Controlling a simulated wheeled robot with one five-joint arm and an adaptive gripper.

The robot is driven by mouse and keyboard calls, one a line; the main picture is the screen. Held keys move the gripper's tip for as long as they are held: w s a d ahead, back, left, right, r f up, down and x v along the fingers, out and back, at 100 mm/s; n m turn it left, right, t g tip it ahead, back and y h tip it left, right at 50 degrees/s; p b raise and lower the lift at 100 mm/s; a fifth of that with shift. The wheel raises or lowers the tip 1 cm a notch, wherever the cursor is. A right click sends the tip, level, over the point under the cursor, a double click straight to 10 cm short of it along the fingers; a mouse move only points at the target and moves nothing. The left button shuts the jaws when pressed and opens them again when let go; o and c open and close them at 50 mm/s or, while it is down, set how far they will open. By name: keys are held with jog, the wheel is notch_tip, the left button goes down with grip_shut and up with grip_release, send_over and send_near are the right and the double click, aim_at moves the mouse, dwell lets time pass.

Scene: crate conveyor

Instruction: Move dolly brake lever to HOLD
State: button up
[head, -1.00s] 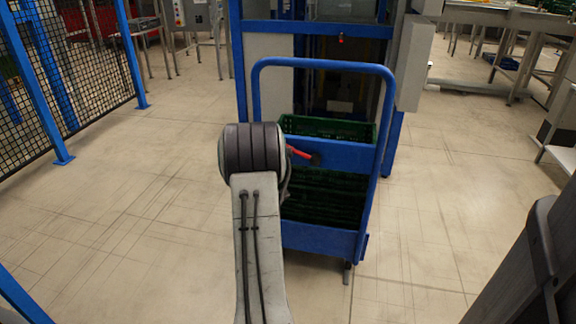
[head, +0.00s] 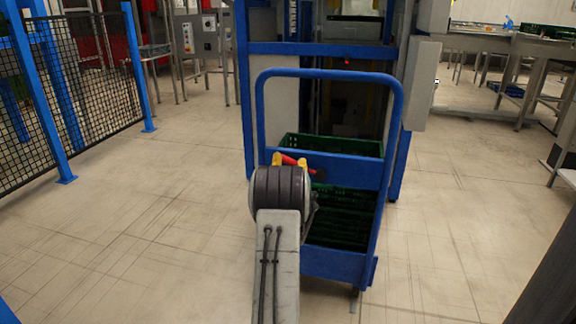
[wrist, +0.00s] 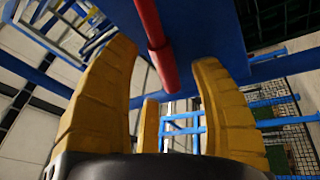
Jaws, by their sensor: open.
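The brake lever is a red bar (head: 299,163) on the blue dolly (head: 330,262). In the wrist view the red lever (wrist: 158,45) comes down from the top edge, between and just beyond my yellow fingers. My gripper (head: 288,158) is at the lever in the head view, its yellow fingertips just above my dark wrist. In the wrist view my gripper (wrist: 165,75) is open, with fingers spread on both sides of the lever and no clear contact. Part of the lever is hidden by my fingers in the head view. No HOLD marking is readable.
Green crates (head: 345,148) are stacked on the dolly behind its blue handle frame (head: 330,73). A blue-framed machine (head: 250,110) stands behind. A mesh fence (head: 90,85) is at the left. The floor (head: 150,220) left of the dolly is clear.

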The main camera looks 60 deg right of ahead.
jog(key=shift+x, duration=0.85)
grip_shut()
